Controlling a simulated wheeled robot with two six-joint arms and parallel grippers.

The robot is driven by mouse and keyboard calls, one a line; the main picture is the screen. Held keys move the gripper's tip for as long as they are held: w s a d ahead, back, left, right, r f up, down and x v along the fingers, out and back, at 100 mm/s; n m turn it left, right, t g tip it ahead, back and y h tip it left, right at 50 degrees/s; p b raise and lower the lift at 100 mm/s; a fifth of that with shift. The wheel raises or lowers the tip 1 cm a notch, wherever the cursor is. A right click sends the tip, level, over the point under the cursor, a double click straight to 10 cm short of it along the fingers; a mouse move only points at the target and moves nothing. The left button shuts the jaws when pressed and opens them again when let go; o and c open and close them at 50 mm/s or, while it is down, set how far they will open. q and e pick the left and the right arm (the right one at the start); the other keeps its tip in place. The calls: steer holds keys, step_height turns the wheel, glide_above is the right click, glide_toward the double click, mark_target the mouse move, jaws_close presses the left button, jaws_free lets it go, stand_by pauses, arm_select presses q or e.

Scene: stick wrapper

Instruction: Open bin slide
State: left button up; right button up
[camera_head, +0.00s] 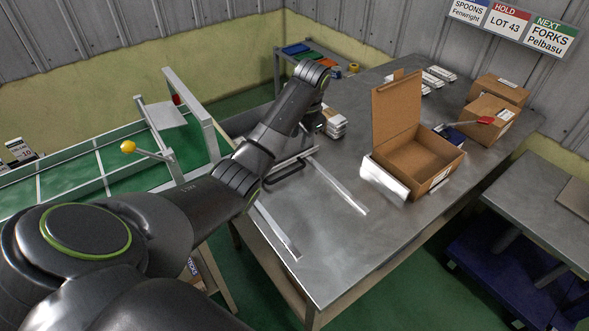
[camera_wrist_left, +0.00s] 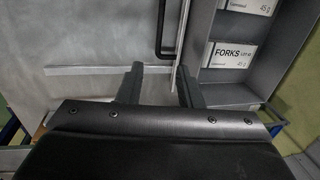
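The bin slide is a thin grey plate (camera_head: 292,159) at the near edge of the bin, with a black bar handle (camera_head: 287,176). The handle also shows in the left wrist view (camera_wrist_left: 160,32), ahead of my fingers. The bin (camera_wrist_left: 245,22) is to the right there and holds white boxes labelled FORKS (camera_wrist_left: 232,54). My left gripper (camera_wrist_left: 160,86) is open, with its two dark fingers apart and the plate's edge seen between them. No contact with the handle shows. In the head view my left arm hides part of the bin. My right gripper is out of view.
Two pale rails (camera_head: 338,186) lie on the steel table (camera_head: 345,245). An open cardboard box (camera_head: 415,160) stands beyond them, with a white packet (camera_head: 383,181) by its side. A green conveyor (camera_head: 100,165) with a yellow-knobbed lever (camera_head: 128,147) is on the left. The table's front is clear.

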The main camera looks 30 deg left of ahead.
mark_target(294, 172)
arm_select(q)
steer(key=f, duration=0.4)
steer(key=a+f, duration=0.1)
steer(key=f, duration=0.4)
steer(key=w+a+f, duration=0.1)
steer(key=f, duration=0.4)
steer(key=shift+a, duration=0.25)
jaws_close()
